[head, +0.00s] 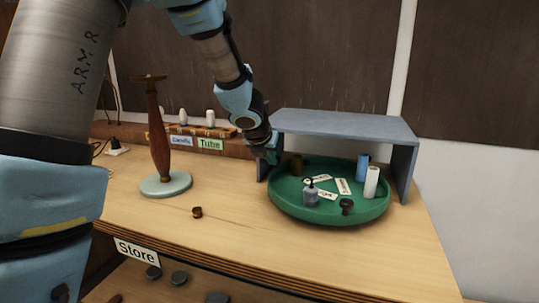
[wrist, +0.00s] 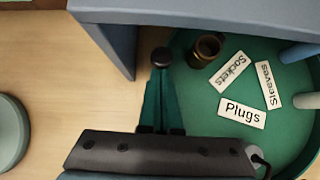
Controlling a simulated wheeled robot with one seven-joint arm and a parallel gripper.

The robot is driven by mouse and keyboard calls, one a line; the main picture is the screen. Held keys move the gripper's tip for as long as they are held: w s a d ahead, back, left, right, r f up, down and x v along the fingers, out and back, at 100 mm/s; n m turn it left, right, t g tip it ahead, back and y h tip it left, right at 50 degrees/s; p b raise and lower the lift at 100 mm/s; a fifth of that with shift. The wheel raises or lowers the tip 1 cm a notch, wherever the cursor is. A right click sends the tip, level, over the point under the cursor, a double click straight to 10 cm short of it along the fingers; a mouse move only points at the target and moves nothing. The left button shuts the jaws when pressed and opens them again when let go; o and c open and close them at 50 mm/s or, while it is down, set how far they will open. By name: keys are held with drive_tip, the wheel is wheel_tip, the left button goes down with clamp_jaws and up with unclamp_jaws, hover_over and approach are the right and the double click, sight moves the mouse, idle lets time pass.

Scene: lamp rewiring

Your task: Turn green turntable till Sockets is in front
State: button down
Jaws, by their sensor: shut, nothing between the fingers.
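The green turntable (head: 285,204) stands partly under a grey shelf; its left part also shows in the wrist view (wrist: 205,100). The Sockets label (wrist: 230,70) lies at the back left of the disc, beside a brass socket (wrist: 206,48). The Plugs label (wrist: 242,113) is nearest the front, and the Sleeves label (wrist: 268,85) is to the right. My gripper (wrist: 161,62) is shut and empty at the turntable's left rim, beside the shelf's left leg. In the head view my gripper (head: 269,157) is small; I cannot tell whether it touches the rim.
The grey shelf (head: 340,122) roofs the turntable's back, its left leg (wrist: 112,35) close to my gripper. A blue cylinder (head: 362,167), white cylinder (head: 371,184), grey plug (head: 310,194) and dark knob (head: 346,206) stand on the disc.

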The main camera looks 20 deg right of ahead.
drive_tip(key=shift+w+d+r+m+g+h+p, duration=0.15)
drive_tip(key=shift+w+d+m+g+h+p, duration=0.3)
drive_tip(key=shift+w+d+m+p, duration=0.65)
drive_tip(key=shift+w+d+m+g+p, duration=0.3)
drive_tip(key=shift+g+p, duration=0.05)
drive_tip(key=shift+p, duration=0.55)
drive_tip(key=shift+h, duration=0.25)
